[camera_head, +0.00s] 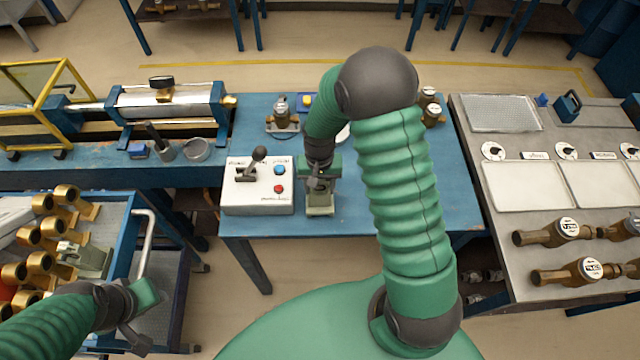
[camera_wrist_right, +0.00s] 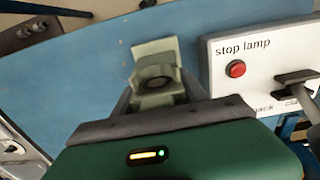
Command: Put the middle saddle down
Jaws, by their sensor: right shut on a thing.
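My right gripper (camera_head: 319,186) points down over the blue table (camera_head: 390,200) and is shut on the middle saddle (camera_head: 320,208), a pale grey-green block. In the right wrist view the saddle (camera_wrist_right: 155,62) sits between the fingers, with a round dark recess and a raised back plate. Its underside is hidden, so I cannot tell whether it touches the table top. My left gripper (camera_head: 140,318) is at the lower left by the cart; its jaw opening is not clear.
A white control box (camera_head: 258,190) with lever and buttons stands just left of the saddle. A cart (camera_head: 145,240) at left holds brass parts and a grey-green block (camera_head: 92,261). The table right of the saddle looks clear.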

